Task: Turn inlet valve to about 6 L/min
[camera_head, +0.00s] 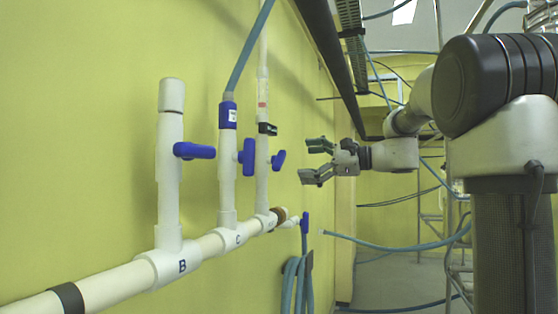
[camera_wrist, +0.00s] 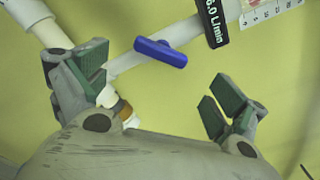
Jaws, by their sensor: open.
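The inlet valve has a blue handle (camera_head: 278,160) on the far white riser. In the wrist view, the blue handle (camera_wrist: 160,52) lies aslant across the white pipe, just above the gap between my fingers. My gripper (camera_head: 307,161) is open and empty to the right of the valve, pointing at it with a gap between. Both fingers of my gripper (camera_wrist: 153,84) show spread apart in the wrist view. A black display (camera_wrist: 213,22) by the pipe reads "6.0 L/min", cut by the frame's top edge. The display (camera_head: 267,128) is too small to read in the head view.
Two other risers with blue handles, B (camera_head: 194,151) and C (camera_head: 246,157), stand nearer along the white pipe (camera_head: 115,286). A scaled flow tube (camera_head: 262,95) rises above the display. Blue hoses (camera_head: 290,285) hang beyond. The yellow wall is close behind the risers.

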